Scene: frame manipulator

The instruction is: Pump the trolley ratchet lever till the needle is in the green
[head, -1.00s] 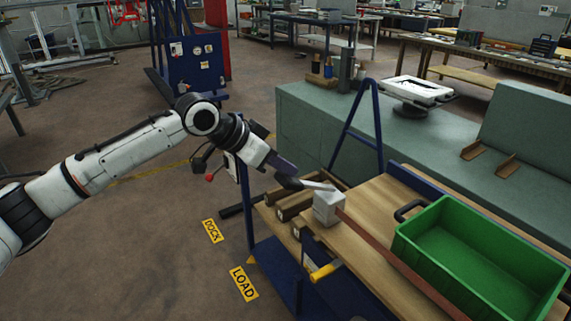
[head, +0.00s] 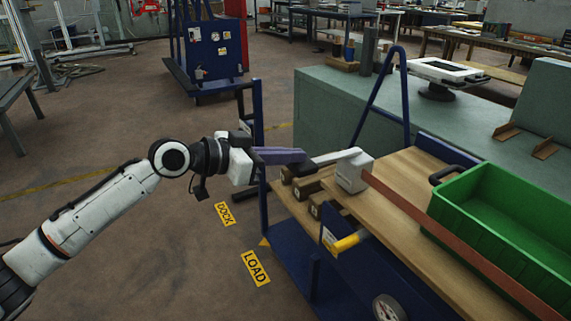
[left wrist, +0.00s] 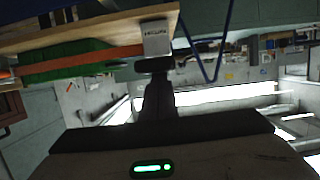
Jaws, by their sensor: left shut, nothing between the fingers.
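The trolley's ratchet is a pale grey box (head: 353,172) on the wooden deck's near left end. Its light lever (head: 336,157) points left, ending in a dark grip, with the outer end slightly lower than the box. My left gripper (head: 302,157) is shut and empty, its purple-grey fingers lying at the lever's grip; I cannot tell if they touch. In the left wrist view the box (left wrist: 156,38) is just beyond the fingertips. A round gauge (head: 388,308) shows at the bottom edge of the head view, partly cut off; its needle and green zone are unreadable. My right gripper is not in view.
A red-brown strap (head: 450,240) runs from the ratchet along the deck (head: 400,190) past a green crate (head: 505,215). Blue trolley posts stand near my arm.

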